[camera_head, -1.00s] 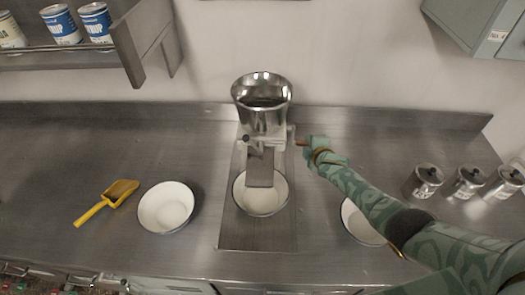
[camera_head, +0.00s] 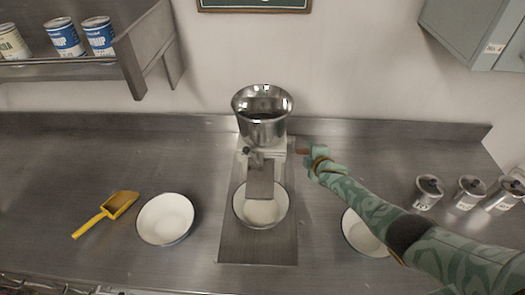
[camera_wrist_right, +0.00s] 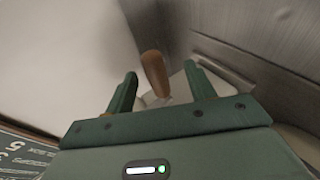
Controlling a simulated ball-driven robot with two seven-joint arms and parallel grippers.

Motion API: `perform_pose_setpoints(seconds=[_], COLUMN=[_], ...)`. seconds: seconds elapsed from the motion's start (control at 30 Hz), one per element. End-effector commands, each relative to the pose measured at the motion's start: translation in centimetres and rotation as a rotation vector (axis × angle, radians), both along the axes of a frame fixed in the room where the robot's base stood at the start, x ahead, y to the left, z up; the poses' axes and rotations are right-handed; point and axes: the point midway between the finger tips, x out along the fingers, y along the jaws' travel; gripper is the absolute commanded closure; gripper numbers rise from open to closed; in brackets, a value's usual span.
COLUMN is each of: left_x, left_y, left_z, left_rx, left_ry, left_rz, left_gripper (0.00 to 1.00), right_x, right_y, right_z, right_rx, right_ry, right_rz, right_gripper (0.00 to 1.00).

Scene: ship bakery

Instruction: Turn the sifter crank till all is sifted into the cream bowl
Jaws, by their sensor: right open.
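The metal sifter (camera_head: 262,122) stands at the middle back of the counter; its hopper looks dark inside and I cannot tell what is left in it. Its chute (camera_head: 260,178) hangs over a pale bowl (camera_head: 273,214) with a dark rim, which is partly hidden by the chute. The brown crank handle (camera_head: 302,151) is on the sifter's right side. My right gripper (camera_head: 312,153) is at the handle. In the right wrist view the handle (camera_wrist_right: 154,72) stands between the spread fingers, which look clear of it. My left gripper is not in view.
A white bowl (camera_head: 166,218) and a yellow scoop (camera_head: 105,214) lie to the left. Another bowl (camera_head: 358,238) is partly behind my right arm. A shelf with cans (camera_head: 65,38) is at upper left.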

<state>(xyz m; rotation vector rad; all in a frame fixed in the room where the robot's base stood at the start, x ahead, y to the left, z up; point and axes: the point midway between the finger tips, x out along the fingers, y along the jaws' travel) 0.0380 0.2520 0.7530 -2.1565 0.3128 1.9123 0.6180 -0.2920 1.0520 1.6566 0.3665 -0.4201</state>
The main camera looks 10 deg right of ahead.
Motion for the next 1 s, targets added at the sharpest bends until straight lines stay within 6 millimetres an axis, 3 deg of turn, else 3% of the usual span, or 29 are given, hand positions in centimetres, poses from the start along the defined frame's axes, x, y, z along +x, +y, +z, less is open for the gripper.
perform_pose_setpoints(seconds=[0.1, 0.5, 1.0], left_x=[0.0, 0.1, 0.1], left_y=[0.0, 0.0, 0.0], left_z=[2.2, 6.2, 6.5], left_rx=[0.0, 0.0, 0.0], left_ry=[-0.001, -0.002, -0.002], left_rz=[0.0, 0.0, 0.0], left_gripper=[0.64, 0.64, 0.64], right_x=[-1.3, -5.4, -6.1], right_y=[0.0, 0.0, 0.0], right_z=[1.4, 3.4, 3.4], right_rx=[0.001, 0.0, 0.0], right_ry=[0.0, 0.0, -0.002], right_rz=[0.0, -0.001, -0.002], right_gripper=[0.45, 0.45, 0.45])
